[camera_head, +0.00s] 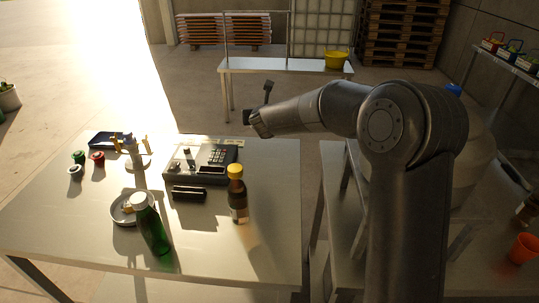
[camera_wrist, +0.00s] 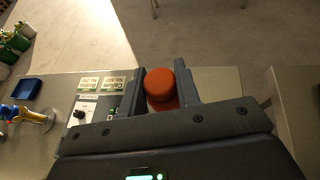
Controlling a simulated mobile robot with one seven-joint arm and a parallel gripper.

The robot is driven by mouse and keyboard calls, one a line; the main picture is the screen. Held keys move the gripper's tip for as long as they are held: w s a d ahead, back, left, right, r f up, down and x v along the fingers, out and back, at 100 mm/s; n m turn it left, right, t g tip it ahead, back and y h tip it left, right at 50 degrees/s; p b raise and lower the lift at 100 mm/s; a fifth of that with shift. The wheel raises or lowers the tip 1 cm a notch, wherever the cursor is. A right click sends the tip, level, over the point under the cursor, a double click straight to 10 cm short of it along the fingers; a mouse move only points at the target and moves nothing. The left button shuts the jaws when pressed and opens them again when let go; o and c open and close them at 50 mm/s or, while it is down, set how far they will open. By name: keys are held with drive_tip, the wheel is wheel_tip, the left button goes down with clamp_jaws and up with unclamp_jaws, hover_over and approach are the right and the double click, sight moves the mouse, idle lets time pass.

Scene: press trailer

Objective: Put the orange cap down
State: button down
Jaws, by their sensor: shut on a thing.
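The orange cap (camera_wrist: 159,87) is a round orange piece with a flat top. In the wrist view it sits between the two dark fingers of my gripper (camera_wrist: 161,70), which is shut on it. In the head view my gripper (camera_head: 258,122) is above the far right part of the table (camera_head: 270,240), beyond the keypad device; I cannot make out the cap there. In the wrist view the table surface (camera_wrist: 222,82) shows below and beside the cap, with its far edge close by. The cap appears held clear of the table, though the exact height is hard to tell.
The right front of the table is clear. An orange cup (camera_head: 523,249) stands far right.

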drive_tip(key=w+d+m+h, duration=0.2)
drive_tip(key=d+h, duration=0.1)
drive_tip(key=d, duration=1.1)
drive_tip(key=shift+m+t, duration=0.3)
drive_tip(key=w+a+f, duration=0.1)
drive_tip(key=a+f, duration=0.2)
drive_tip(key=f, duration=0.1)
drive_tip(key=w+a+f, duration=0.1)
drive_tip(key=a+f, duration=0.3)
drive_tip(key=w+a+f, duration=0.1)
drive_tip(key=a+f, duration=0.3)
drive_tip(key=shift+w, duration=0.25)
drive_tip(key=shift+f, duration=1.95)
drive_tip(key=shift+f, duration=0.1)
drive_tip(key=c, duration=1.1)
unclamp_jaws()
